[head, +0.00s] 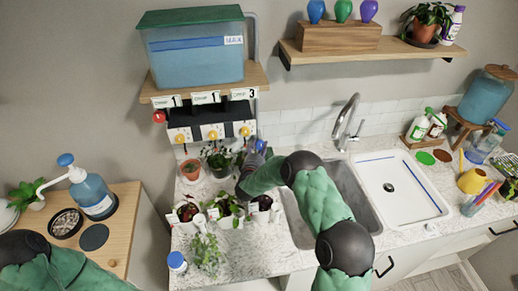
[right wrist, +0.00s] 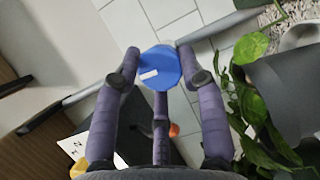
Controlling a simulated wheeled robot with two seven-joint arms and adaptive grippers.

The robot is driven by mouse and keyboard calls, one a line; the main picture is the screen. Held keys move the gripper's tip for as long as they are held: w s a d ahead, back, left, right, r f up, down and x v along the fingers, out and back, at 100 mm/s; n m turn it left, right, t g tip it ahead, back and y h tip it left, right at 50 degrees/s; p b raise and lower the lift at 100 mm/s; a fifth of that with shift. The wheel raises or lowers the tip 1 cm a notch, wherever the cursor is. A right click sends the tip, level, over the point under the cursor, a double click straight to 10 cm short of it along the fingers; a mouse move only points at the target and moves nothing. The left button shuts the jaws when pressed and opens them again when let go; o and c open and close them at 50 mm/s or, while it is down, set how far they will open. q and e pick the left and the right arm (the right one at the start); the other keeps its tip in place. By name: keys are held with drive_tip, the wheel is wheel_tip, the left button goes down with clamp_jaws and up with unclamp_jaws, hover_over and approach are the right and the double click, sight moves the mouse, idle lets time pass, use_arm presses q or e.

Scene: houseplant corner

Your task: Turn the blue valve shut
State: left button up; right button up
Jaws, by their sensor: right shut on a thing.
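The blue valve (right wrist: 160,68) is a round blue knob with a white mark on it. In the right wrist view it sits between the fingertips of my right gripper (right wrist: 155,62), which is shut on it. In the head view my right gripper (head: 257,146) is at the wall, just right of the shelf with the water tank, and the valve cannot be made out clearly there. My left arm shows at the lower left of the head view, but its gripper is out of frame.
A lidded water tank (head: 195,55) stands on a shelf above several yellow knobs; a red knob (head: 159,117) is at its left. Potted plants crowd the counter below my right arm. A faucet (head: 346,122) and sink are to the right.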

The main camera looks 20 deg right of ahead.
drive_tip(key=shift+s+f, duration=0.25)
drive_tip(key=shift+f, duration=0.25)
drive_tip(key=o, duration=1.1)
drive_tip(key=shift+d, duration=0.1)
drive_tip(key=shift+o, duration=0.2)
drive_tip(key=shift+d+r, duration=0.1)
drive_tip(key=shift+r, duration=0.15)
drive_tip(key=shift+w, duration=0.1)
drive_tip(key=shift+r, duration=0.2)
